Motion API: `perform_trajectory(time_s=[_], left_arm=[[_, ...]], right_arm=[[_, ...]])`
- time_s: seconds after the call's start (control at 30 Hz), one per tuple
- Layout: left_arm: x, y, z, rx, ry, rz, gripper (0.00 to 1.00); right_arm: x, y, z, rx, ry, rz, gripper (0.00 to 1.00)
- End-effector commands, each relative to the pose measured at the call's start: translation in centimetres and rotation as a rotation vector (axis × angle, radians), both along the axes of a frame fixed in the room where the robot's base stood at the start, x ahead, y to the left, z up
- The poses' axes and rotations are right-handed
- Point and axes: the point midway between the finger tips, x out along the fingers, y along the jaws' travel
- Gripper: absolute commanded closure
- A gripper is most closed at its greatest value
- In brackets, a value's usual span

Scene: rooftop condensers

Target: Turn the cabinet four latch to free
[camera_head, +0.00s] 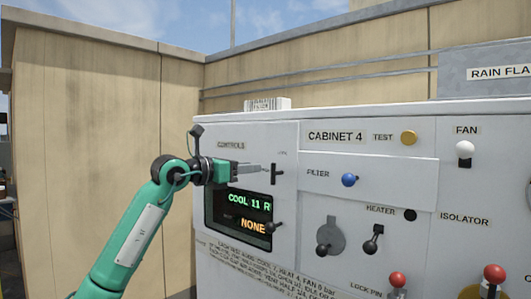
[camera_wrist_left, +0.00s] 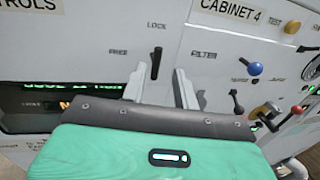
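The cabinet four latch is a black handle (camera_head: 276,174) on the upper left panel of the white cabinet. In the left wrist view the latch (camera_wrist_left: 156,63) stands nearly upright, with LOCK printed above it and FREE to its left. My left gripper (camera_head: 262,168) points at the latch from the left, its tips close to it. In the wrist view its two grey fingers (camera_wrist_left: 162,72) are apart, with the latch showing between and just beyond their tips. Whether they touch it cannot be told. My right gripper is not in view.
Below the latch are a lit display (camera_head: 238,210) and a small black lever (camera_head: 272,227). To the right are a blue FILTER knob (camera_head: 349,180), a black HEATER lever (camera_head: 372,240) and a white FAN knob (camera_head: 464,149). A tan wall (camera_head: 110,120) stands behind.

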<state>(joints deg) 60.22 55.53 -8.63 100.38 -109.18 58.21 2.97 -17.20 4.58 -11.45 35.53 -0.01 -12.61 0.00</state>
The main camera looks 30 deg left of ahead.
Motion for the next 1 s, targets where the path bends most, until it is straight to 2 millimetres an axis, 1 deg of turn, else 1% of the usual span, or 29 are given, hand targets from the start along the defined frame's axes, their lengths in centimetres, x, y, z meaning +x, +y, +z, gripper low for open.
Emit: perform_trajectory(time_s=[0.03, 0.1, 0.3, 0.4, 0.6, 0.87, 0.9, 0.97, 1.0], left_arm=[[1.1, -0.5, 0.6, -0.004, 0.000, -0.004, 0.70], [2.6, -1.1, 0.6, -0.005, 0.002, -0.004, 0.70], [6.0, -2.3, 0.4, -0.005, 0.002, -0.003, 0.70], [7.2, -2.6, 0.4, -0.006, 0.000, -0.001, 0.70], [8.3, -3.0, 0.1, -0.004, 0.000, -0.001, 0.70], [8.4, -3.1, 0.0, -0.004, -0.001, 0.000, 0.70], [8.4, -3.1, 0.0, -0.004, -0.001, 0.000, 0.78], [8.4, -3.1, 0.0, -0.004, -0.001, 0.000, 0.89], [8.4, -3.1, 0.0, -0.004, -0.001, -0.001, 0.97]], right_arm=[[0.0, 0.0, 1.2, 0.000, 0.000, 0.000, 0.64], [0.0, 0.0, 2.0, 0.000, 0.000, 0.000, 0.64], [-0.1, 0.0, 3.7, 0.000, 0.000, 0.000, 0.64], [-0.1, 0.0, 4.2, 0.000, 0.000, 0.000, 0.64], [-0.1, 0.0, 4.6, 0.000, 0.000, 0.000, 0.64], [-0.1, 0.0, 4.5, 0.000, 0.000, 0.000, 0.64], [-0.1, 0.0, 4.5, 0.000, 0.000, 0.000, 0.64], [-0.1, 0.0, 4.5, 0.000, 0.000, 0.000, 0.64], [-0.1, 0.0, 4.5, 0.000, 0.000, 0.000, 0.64]])
